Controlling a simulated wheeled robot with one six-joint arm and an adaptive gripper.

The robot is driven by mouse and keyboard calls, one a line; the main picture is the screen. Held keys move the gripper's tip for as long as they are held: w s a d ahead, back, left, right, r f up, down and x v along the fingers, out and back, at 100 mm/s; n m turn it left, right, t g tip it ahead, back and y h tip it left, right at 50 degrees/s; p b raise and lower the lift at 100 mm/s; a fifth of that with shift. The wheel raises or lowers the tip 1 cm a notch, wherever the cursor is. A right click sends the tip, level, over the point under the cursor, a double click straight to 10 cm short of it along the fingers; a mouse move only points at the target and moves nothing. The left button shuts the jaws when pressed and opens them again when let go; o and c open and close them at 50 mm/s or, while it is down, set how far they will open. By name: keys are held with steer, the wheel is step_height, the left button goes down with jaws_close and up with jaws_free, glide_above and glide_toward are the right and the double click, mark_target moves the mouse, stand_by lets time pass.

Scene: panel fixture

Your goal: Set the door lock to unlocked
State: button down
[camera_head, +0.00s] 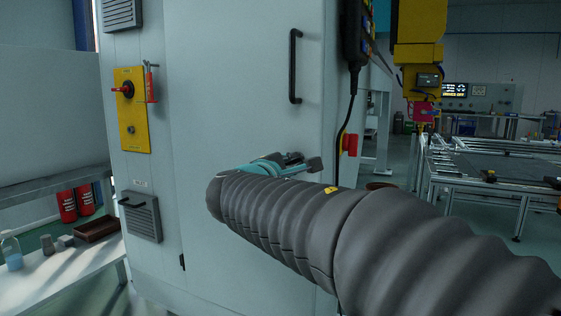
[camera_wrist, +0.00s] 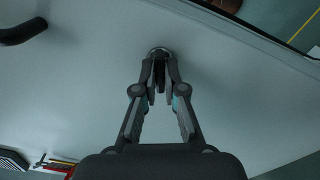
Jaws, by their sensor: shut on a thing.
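The door lock (camera_wrist: 159,51) shows in the wrist view as a small round metal base on the pale cabinet door, with a dark turn piece (camera_wrist: 160,76) standing out from it. My gripper (camera_wrist: 161,84) is straight in front of it, with its two fingers closed in on either side of the dark piece. The fingertips hide part of it, and I cannot tell which way the lock is set. In the head view the cabinet door (camera_head: 236,100) stands upright; my arm crosses in front and hides the lock.
A black bar handle (camera_head: 294,66) is on the door above my arm. A red button (camera_head: 350,144) is right of the door. A bench (camera_head: 50,283) stands at lower left.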

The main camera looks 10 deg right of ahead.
steer(key=shift+r+n+p, duration=0.2)
steer(key=shift+n+p, duration=1.55)
steer(key=shift+n, duration=1.55)
steer(key=shift+r+n+p, duration=0.15)
steer(key=shift+n+p, duration=1.55)
steer(key=shift+n, duration=1.9)
steer(key=c, duration=1.3)
jaws_free()
steer(key=shift+f, duration=0.1)
steer(key=shift+o, duration=0.2)
steer(key=shift+w+d+f, duration=0.1)
